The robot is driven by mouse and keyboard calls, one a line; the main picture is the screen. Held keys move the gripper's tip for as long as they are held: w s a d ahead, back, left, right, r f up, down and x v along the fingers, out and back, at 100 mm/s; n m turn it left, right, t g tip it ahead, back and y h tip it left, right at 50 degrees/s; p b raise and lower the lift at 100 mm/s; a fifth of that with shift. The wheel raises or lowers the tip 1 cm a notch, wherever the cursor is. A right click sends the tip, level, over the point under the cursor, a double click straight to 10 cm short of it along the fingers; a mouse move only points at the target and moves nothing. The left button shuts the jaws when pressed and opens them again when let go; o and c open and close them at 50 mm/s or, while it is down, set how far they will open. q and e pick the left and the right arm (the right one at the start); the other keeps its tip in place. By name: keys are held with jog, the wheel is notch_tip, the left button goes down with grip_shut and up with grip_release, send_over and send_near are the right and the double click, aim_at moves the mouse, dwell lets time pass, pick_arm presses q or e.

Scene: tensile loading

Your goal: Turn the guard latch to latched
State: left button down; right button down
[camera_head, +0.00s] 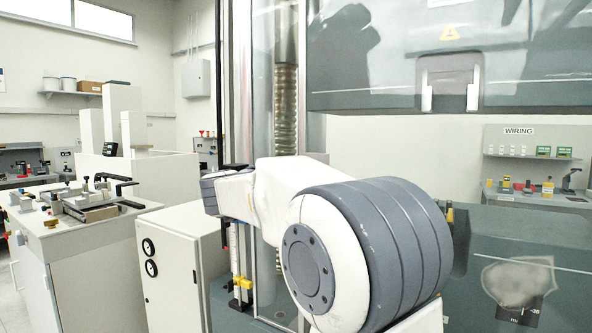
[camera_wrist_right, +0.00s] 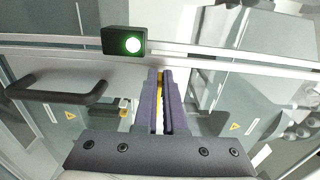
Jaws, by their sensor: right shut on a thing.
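In the right wrist view my right gripper (camera_wrist_right: 161,82) has its two grey-purple fingers close together, with a narrow yellow piece (camera_wrist_right: 159,90) between them. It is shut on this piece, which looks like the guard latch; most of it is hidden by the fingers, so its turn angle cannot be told. The fingertips are at the pale guard frame rail (camera_wrist_right: 215,63). A black box with a lit green lamp (camera_wrist_right: 132,44) sits on the rail just left of the fingertips. In the head view my right arm fills the middle and its fingertips cannot be made out. My left gripper is not in view.
A black bar handle (camera_wrist_right: 58,88) is left of the fingers in the wrist view. In the head view a clear guard panel (camera_head: 270,100) and a screw column (camera_head: 287,110) stand behind my arm. A bench with a fixture (camera_head: 95,205) is at left, a WIRING shelf (camera_head: 535,140) at right.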

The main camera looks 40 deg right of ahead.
dwell(0.5)
jog(key=c, duration=1)
grip_release()
jog(key=b+v, duration=0.1)
jog(key=v, duration=0.9)
jog(key=shift+a+b, duration=0.25)
jog(key=shift+b, duration=0.1)
